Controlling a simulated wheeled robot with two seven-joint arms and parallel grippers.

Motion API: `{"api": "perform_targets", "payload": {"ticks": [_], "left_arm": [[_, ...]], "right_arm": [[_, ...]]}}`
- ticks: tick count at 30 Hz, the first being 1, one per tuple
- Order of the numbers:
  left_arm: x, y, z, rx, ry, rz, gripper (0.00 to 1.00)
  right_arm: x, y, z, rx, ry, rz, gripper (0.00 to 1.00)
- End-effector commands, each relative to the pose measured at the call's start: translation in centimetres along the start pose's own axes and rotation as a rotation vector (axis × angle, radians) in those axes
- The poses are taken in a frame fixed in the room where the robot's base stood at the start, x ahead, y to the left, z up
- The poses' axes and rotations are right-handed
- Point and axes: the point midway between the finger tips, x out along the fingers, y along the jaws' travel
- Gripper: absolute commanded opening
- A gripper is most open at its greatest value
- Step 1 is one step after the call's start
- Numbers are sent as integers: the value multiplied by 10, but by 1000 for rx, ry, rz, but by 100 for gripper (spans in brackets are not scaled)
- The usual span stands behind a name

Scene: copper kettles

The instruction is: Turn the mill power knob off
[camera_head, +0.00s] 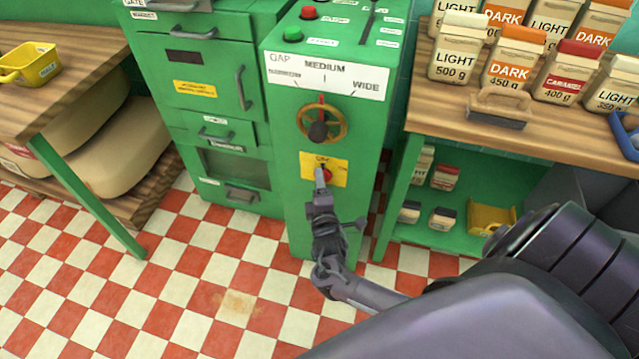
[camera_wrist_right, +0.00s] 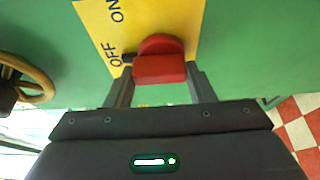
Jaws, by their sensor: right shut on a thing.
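The mill power knob is red and sits on a yellow plate (camera_head: 338,165) low on the front of the green mill (camera_head: 290,200). In the right wrist view the red knob (camera_wrist_right: 160,66) shows between my two fingers, with a dark pointer mark at its left side beside the word OFF. The word ON is further up the plate (camera_wrist_right: 150,18). My right gripper (camera_head: 321,177) is shut on the knob and partly covers it in the head view; it also shows in the right wrist view (camera_wrist_right: 160,82). My left gripper is not in view.
A brass handwheel (camera_head: 336,122) is above the knob, under the gap scale (camera_head: 325,75). Green and red buttons (camera_head: 309,13) are on the mill's top. A wooden counter with labelled jars (camera_head: 503,65) stands at right. The checkered floor (camera_head: 150,290) is clear.

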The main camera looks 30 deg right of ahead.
Motion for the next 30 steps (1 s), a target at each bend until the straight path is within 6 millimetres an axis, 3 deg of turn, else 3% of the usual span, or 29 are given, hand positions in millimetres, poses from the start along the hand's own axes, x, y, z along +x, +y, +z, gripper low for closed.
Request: {"api": "perform_targets", "payload": {"ticks": [2,3,7,17,30], "left_arm": [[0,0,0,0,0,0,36],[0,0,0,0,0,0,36],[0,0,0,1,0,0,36],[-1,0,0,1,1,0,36],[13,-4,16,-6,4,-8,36]], "right_arm": [[-1,-2,-2,-2,4,-5,26],[-1,-2,-2,-2,4,-5,53],[-1,-1,-1,-2,3,-3,70],[-3,-1,0,-1,1,-2,71],[-68,-1,-1,0,2,-4,71]]}}
